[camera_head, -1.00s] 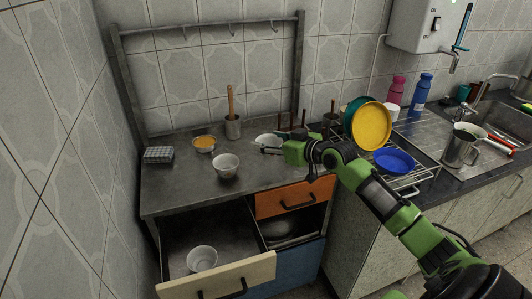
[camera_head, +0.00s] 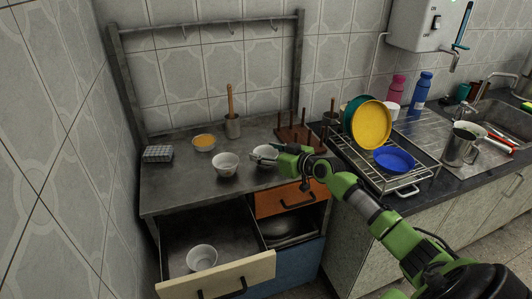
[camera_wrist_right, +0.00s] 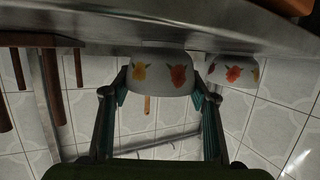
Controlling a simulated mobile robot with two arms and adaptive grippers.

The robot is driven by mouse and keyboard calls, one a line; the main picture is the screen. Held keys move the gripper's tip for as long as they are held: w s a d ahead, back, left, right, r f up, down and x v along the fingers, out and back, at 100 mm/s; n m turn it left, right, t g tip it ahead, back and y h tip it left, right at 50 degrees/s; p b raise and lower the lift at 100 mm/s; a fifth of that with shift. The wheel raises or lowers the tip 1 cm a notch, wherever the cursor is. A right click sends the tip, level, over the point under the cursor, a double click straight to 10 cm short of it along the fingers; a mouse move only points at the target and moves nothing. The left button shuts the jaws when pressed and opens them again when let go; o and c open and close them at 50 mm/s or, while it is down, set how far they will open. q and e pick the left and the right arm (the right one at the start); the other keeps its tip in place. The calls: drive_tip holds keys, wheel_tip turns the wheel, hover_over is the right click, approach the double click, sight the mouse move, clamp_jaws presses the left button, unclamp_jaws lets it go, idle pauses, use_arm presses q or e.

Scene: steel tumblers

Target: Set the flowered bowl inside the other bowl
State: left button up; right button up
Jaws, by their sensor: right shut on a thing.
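A white bowl (camera_head: 264,153) with red and yellow flowers is in my right gripper (camera_head: 276,153), above the front right part of the steel counter top (camera_head: 180,187). In the right wrist view this bowl (camera_wrist_right: 160,72) sits between the two fingers of the gripper (camera_wrist_right: 160,100), which are shut on it. I cannot tell whether its base touches the counter. A second white bowl (camera_head: 225,165) stands just left of it; the right wrist view shows flowers on this bowl (camera_wrist_right: 235,69) too. Another white bowl (camera_head: 201,258) is in the open drawer. My left gripper is not in view.
A bowl with orange contents (camera_head: 204,143), a steel tumbler with a wooden handle (camera_head: 232,127) and a grey block (camera_head: 158,153) stand farther back. A wooden peg rack (camera_head: 300,137) is behind the gripper. A dish rack (camera_head: 400,186) holds plates at right. The open drawer (camera_head: 222,277) juts out below.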

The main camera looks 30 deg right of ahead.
drive_tip(key=o, duration=1.2)
drive_tip(key=shift+r+p, duration=0.2)
drive_tip(key=shift+p, duration=0.15)
drive_tip(key=shift+s+d, duration=0.1)
drive_tip(key=shift+s, duration=0.2)
drive_tip(key=v, duration=1.1)
drive_tip(key=shift+s+b, duration=0.2)
drive_tip(key=shift+b, duration=0.15)
drive_tip(key=shift+r, duration=0.1)
